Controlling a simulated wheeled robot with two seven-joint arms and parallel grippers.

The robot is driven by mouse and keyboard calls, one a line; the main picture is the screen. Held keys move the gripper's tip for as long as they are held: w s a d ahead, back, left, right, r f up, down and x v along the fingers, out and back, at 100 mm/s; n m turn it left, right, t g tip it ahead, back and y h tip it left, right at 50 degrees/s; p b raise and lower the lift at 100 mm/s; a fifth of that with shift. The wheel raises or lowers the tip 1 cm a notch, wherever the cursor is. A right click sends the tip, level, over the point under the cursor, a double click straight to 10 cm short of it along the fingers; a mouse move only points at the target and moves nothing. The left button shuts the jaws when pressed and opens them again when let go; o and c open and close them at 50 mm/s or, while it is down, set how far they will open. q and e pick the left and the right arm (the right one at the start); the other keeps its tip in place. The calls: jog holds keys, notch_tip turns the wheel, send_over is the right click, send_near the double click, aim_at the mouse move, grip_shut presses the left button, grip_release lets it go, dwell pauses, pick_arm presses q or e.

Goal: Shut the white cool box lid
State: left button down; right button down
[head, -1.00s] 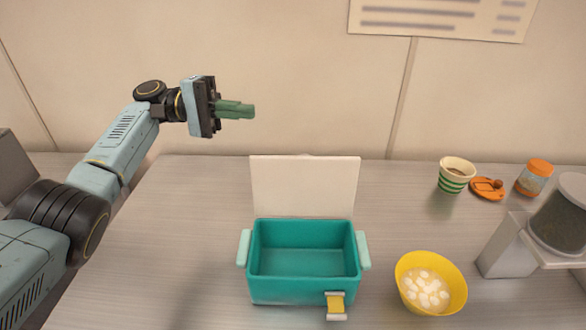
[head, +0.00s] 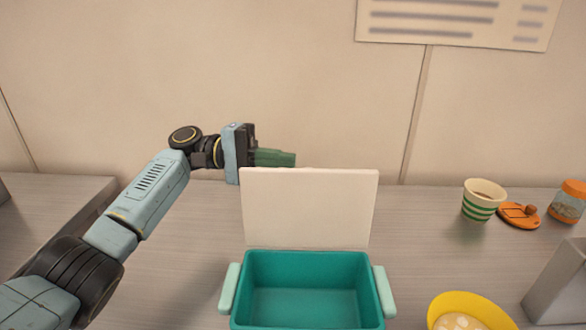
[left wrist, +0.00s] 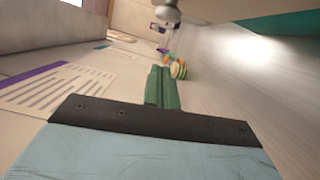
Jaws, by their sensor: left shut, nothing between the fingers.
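The white cool box lid (head: 308,208) stands upright, open, at the back edge of the teal cool box (head: 300,300). The box is open and its inside looks empty. My left gripper (head: 290,158) is behind the lid's top left corner, its green fingers shut and empty, pointing right. The lid hides the lower edge of the fingers; I cannot tell whether they touch it. In the left wrist view the closed green fingers (left wrist: 161,88) point away over the table, with a teal piece of the box (left wrist: 285,22) at the top right. My right gripper is not in view.
A yellow bowl (head: 465,305) with white pieces stands right of the box. The table left of the box is clear.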

aim_at(293, 171)
pick_arm(q)
jog(key=shift+s+d+r+p, duration=0.1)
jog(key=shift+s+d, duration=0.35)
jog(key=shift+s, duration=0.3)
jog(key=shift+s+d+p, duration=0.1)
jog(key=shift+s+d, duration=0.3)
jog(key=shift+s, duration=0.4)
jog(key=shift+s+d+r+p, duration=0.1)
jog(key=shift+s+d, duration=0.35)
jog(key=shift+s, duration=0.3)
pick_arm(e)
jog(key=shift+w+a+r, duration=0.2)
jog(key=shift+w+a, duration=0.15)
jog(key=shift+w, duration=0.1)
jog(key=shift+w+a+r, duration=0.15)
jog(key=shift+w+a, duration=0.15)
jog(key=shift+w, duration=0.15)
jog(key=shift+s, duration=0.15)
